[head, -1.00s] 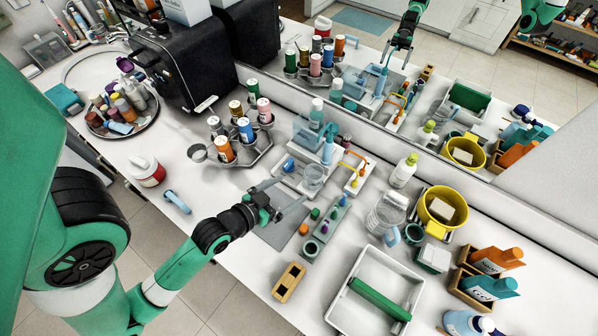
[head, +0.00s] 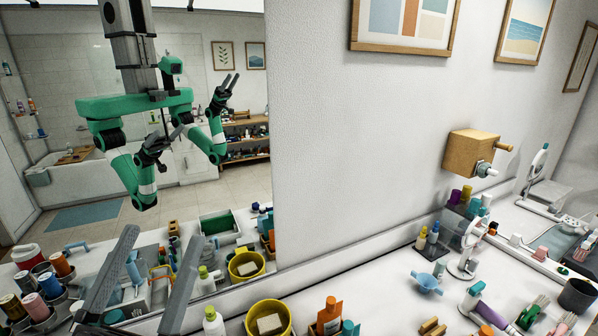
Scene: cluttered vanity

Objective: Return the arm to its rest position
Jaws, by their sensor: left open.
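My left gripper (head: 163,238) is raised in the lower left of the head view, close to the camera. Its two grey fingers point up and stand well apart, with nothing between them. The rest of my left arm is outside the picture. My right gripper does not show directly. The mirror (head: 235,180) behind the counter reflects my green body and both arms, held up above the floor.
Several capped bottles (head: 30,305) stand at the lower left, partly cut off. A yellow bucket (head: 268,318) and an orange bottle (head: 328,315) stand at the bottom. A wooden wall box (head: 472,153) juts out at right. A round mirror (head: 470,236) stands on the counter.

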